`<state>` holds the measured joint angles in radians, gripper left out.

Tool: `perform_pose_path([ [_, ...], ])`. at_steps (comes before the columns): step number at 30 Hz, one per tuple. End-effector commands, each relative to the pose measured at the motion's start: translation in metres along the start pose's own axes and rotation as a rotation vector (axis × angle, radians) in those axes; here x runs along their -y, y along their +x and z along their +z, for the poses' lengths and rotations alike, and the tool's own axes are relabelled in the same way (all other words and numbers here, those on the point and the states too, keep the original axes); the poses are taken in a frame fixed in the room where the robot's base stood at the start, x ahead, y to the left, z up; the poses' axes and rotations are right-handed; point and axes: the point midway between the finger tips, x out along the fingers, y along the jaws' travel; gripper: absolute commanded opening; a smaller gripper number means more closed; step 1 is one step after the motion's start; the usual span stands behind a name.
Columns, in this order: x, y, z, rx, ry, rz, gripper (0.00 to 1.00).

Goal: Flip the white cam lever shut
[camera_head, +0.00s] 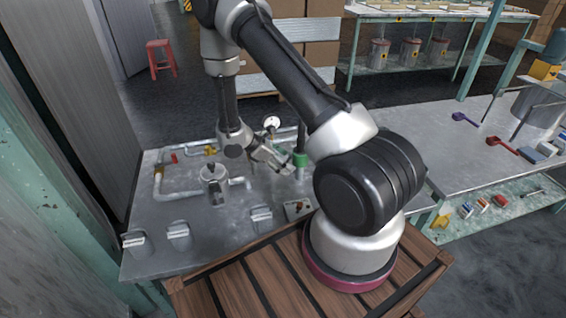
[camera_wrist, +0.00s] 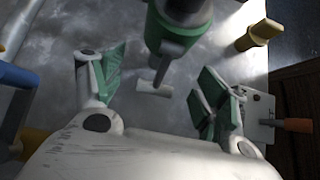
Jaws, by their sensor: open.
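The white cam lever (camera_wrist: 154,88) shows in the wrist view as a short pale bar at the end of a grey arm, below a green and grey fitting (camera_wrist: 182,35). In the head view a green fitting (camera_head: 300,160) stands on the bench beside my gripper (camera_head: 277,160); the lever is too small to tell there. In the wrist view my gripper (camera_wrist: 162,75) is open, with one green-padded finger on each side of the lever. Nothing is held, and I see gaps between the pads and the lever.

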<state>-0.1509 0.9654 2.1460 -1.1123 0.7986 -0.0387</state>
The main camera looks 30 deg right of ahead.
Motion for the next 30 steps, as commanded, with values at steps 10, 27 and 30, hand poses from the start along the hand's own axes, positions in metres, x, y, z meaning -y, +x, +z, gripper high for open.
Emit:
perform_pose_path([
  [10, 0.0000, 0.0016, -0.0002, 0.000, 0.000, 0.000, 0.59],
  [27, -0.0001, 0.0059, -0.0001, 0.116, 0.000, 0.000, 0.29],
  [30, 0.0001, 0.0061, 0.0002, 0.116, 0.000, -0.001, 0.29],
])
